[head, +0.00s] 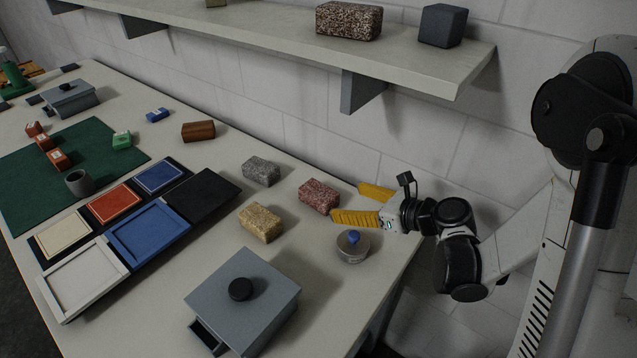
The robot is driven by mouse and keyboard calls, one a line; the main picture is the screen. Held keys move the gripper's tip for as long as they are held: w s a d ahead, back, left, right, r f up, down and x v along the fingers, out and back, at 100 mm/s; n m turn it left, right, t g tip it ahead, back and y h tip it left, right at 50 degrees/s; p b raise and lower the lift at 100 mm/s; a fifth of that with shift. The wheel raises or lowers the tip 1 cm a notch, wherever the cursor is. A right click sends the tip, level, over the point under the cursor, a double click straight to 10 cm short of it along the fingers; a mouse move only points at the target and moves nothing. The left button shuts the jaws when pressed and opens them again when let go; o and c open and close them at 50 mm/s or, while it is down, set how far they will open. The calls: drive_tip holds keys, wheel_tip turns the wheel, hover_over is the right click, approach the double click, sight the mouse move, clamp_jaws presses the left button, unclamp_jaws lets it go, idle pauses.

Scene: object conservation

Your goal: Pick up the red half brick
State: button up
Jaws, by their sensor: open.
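The red half brick (318,196), a rough speckled reddish block, lies on the table near its back edge, right of centre in the head view. My gripper (346,202) is just right of it, with its two yellow fingers spread and pointing left toward the brick. The fingers are open and nothing shows between them. The near fingertip is close to the brick's right end; I cannot tell whether it touches. The brick's visible faces are unobstructed.
A grey block (261,170) and a yellow block (261,222) lie left of the brick. A round tin with a blue knob (353,246) stands just below my gripper. A grey lidded box (257,314) is nearer. A shelf (260,40) overhangs the back.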

sight(322, 192)
drive_tip(key=x, duration=0.2)
drive_tip(key=b+x, duration=0.1)
drive_tip(key=x, duration=0.3)
drive_tip(key=shift+w+f+b, duration=0.1)
drive_tip(key=shift+w+b, duration=0.2)
drive_tip(key=shift+w, duration=0.25)
drive_tip(key=b+x, duration=0.2)
drive_tip(key=x, duration=0.3)
drive_tip(key=shift+r, duration=0.25)
drive_tip(key=shift+c, duration=0.3)
drive_tip(key=c, duration=1.4)
drive_tip(key=shift+c, duration=0.2)
